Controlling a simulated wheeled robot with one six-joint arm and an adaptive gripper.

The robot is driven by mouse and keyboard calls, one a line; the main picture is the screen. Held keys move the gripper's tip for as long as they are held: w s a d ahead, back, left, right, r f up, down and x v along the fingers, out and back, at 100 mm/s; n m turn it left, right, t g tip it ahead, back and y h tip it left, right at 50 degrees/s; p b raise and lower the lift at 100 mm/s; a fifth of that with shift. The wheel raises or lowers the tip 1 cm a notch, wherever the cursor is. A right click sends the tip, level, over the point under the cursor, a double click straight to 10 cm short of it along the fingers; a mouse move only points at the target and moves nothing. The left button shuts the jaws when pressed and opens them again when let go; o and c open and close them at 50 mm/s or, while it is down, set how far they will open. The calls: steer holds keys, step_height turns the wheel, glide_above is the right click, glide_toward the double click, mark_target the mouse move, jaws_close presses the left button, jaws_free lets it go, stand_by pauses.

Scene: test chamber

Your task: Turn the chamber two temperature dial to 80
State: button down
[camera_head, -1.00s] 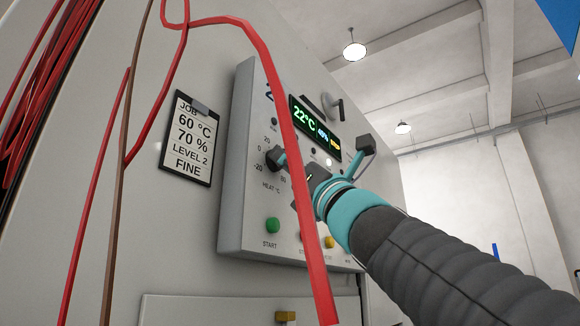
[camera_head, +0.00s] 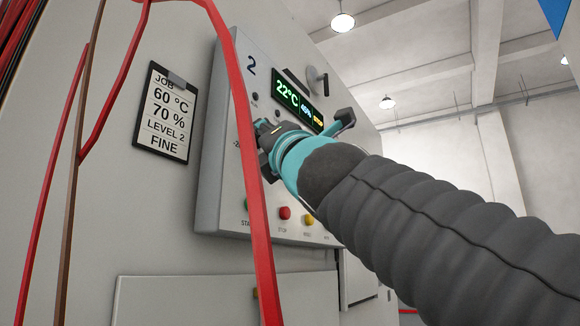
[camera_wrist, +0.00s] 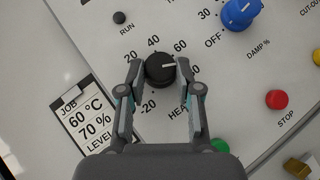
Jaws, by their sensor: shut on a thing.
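The black HEAT dial (camera_wrist: 160,73) sits between my gripper's fingers in the wrist view. My gripper (camera_wrist: 166,84) is shut on the dial, one finger on each side. In the head view my gripper (camera_head: 264,145) is at the panel of chamber 2 (camera_head: 212,180) and hides most of the dial. The display (camera_head: 293,98) reads 22°C in green.
A blue DAMP % dial (camera_wrist: 241,14) is up and right of the HEAT dial. Red STOP (camera_head: 284,213) and yellow (camera_head: 308,220) buttons are below my gripper. A job card (camera_head: 162,112) reads 60 °C, 70 %. A red cable (camera_head: 256,220) hangs in front of the panel.

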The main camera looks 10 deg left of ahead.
steer(key=shift+s+r+m+h+p, duration=0.1)
steer(key=shift+m+h+p, duration=0.75)
steer(key=shift+m+h, duration=0.45)
steer(key=c, duration=0.8)
jaws_free()
steer(key=v, duration=1.2)
steer(key=shift+m, duration=0.4)
